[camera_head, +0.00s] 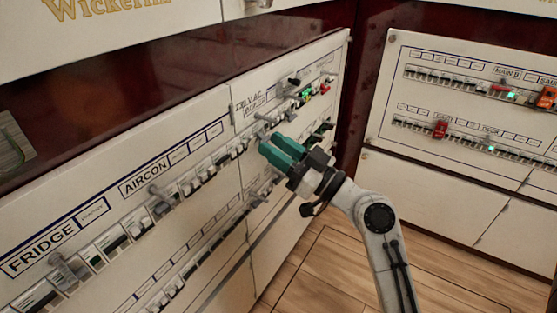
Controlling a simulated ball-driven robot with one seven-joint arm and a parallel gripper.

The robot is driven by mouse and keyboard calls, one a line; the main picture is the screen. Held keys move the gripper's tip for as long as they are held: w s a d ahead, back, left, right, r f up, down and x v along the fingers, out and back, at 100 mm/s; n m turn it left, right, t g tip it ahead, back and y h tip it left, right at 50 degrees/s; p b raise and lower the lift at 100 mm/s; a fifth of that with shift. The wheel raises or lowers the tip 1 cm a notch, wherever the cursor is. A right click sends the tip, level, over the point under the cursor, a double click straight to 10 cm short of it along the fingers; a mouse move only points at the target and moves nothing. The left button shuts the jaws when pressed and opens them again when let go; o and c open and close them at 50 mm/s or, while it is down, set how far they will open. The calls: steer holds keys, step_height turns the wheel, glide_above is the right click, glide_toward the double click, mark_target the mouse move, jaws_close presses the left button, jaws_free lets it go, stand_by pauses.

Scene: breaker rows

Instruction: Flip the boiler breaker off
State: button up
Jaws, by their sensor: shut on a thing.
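The boiler label (256,103) is on the left white panel, near the seam in its middle. A row of breakers with small levers runs below it, and a grey lever (266,118) sticks out just under the label. My gripper (268,143) has teal fingers that reach in from the right to the breaker row, just below the label. The fingers are close together and shut on a breaker switch. They hide that switch, so I cannot tell whether it is the boiler one or which way it is set.
Fridge (38,245) and aircon (147,178) labels with breakers lie to the left, and a second breaker row runs below. A green-lit switch (307,94) lies right of the boiler label. Another breaker panel (460,115) stands at right. The wooden floor (330,270) is clear.

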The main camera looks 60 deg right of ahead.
stand_by(0.4)
steer(key=o, duration=1)
steer(key=shift+o, duration=0.2)
steer(key=b+v, duration=0.1)
steer(key=v, duration=0.9)
steer(key=shift+s+f+b, duration=0.25)
steer(key=shift+s+b, duration=0.1)
